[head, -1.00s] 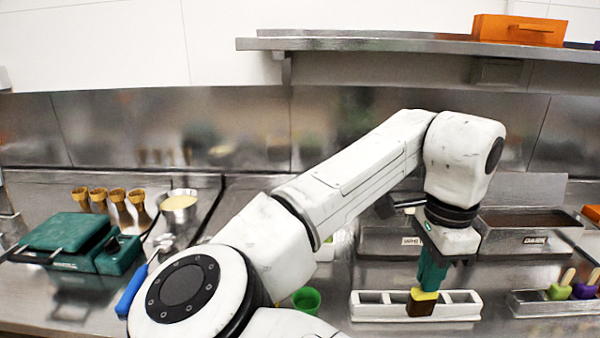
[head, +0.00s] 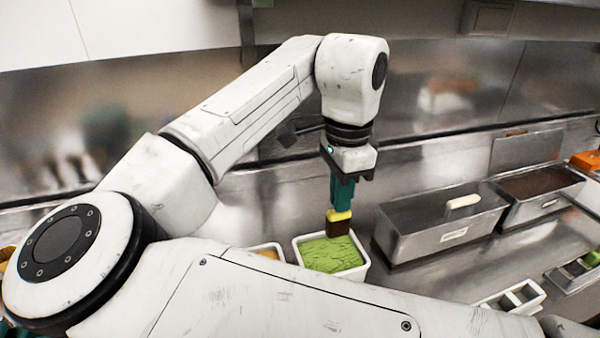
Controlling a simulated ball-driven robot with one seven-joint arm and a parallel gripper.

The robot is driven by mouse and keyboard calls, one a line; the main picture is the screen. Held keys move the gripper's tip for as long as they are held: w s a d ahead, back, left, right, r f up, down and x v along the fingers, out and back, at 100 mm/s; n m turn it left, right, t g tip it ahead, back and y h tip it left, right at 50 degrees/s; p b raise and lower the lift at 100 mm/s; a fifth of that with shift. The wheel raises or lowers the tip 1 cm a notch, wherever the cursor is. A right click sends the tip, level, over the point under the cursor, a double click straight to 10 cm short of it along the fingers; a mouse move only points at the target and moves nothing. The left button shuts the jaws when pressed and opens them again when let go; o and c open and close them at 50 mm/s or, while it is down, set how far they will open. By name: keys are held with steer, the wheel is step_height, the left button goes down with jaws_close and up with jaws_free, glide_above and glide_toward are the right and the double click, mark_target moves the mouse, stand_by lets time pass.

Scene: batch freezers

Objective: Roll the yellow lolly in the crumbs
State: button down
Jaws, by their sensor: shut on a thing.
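The yellow lolly (head: 341,215) hangs below my gripper, its lower part coated dark brown (head: 339,228). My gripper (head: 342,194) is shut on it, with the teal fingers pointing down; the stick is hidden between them. The lolly is over the back part of a white tub (head: 297,245) filled with green crumbs (head: 330,254). I cannot tell whether its brown end touches the crumbs.
A second tub with orange-yellow fill (head: 268,253) stands just left, partly hidden by my arm. A lidded steel container (head: 425,232) stands close on the right. A white slotted holder (head: 516,299) is at lower right.

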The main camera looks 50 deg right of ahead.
mark_target(333, 234)
steer(key=shift+w+f, duration=0.1)
steer(key=shift+w, duration=0.4)
step_height(333, 234, down, 4)
steer(key=b, duration=0.4)
steer(key=shift+f+b, duration=0.1)
steer(key=shift+b, duration=0.3)
steer(key=shift+f+p, duration=0.1)
steer(key=shift+p, duration=0.25)
steer(key=shift+f, duration=0.2)
stand_by(0.4)
steer(key=shift+f+b, duration=1.45)
steer(key=shift+f, duration=1.3)
steer(key=shift+p, duration=0.35)
steer(key=shift+s, duration=0.1)
steer(key=shift+s+d+p, duration=0.35)
steer(key=shift+d+p, duration=0.1)
steer(key=shift+d, duration=0.2)
